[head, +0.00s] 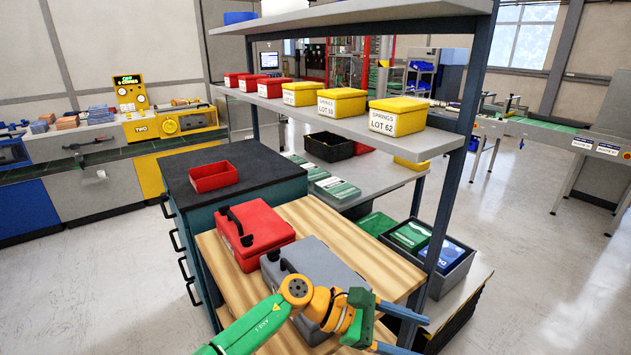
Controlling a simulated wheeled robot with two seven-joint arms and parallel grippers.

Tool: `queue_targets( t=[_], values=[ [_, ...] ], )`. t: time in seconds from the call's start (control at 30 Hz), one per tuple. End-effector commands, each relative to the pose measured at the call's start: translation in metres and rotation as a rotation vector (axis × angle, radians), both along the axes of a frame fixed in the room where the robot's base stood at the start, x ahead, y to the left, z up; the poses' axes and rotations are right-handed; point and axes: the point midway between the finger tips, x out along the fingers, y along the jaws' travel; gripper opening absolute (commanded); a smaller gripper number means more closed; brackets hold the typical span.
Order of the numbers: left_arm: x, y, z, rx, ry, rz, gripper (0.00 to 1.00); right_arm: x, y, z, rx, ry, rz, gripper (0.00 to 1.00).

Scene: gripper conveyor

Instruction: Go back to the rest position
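My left arm comes in from the lower left over the wooden worktop (350,235). My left gripper (420,335) points right, near the worktop's front right end. Its two blue-grey fingers stand apart with nothing seen between them. A grey case (325,262) lies on the worktop behind and partly under the arm, which hides its near part. I cannot tell how much gap there is between arm and case. A red case (258,228) lies to its left. My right gripper is not in view.
A grey shelf rack with an upright post (462,150) stands close behind the worktop, holding yellow boxes (398,115) and red boxes. A dark bin (455,268) with green and blue packs is at right. A red tray (213,176) sits on the black-topped cabinet. Floor is clear at lower left.

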Motion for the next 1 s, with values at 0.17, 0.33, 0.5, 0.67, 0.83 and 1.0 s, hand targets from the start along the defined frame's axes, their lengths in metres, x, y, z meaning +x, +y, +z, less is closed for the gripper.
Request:
queue_targets(
  t=[0.17,0.33,0.5,0.67,0.83,1.0],
  values=[
    [0.043,0.000,0.061,-0.617,0.698,0.536,0.65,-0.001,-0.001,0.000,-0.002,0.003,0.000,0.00],
    [0.091,0.149,0.000,-1.272,1.694,1.155,0.65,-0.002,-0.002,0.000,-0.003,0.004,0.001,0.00],
    [0.036,0.248,-0.094,1.597,-2.149,-1.445,0.65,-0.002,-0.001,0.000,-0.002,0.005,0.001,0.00],
    [-0.030,0.288,-0.141,1.383,-1.802,-1.252,0.65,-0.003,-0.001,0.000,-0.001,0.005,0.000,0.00],
    [-0.096,0.312,-0.165,1.233,-1.515,-1.127,0.65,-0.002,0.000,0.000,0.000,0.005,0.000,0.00],
    [-0.160,0.326,-0.174,1.118,-1.270,-1.044,0.65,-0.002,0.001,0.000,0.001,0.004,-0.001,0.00]
  ],
)
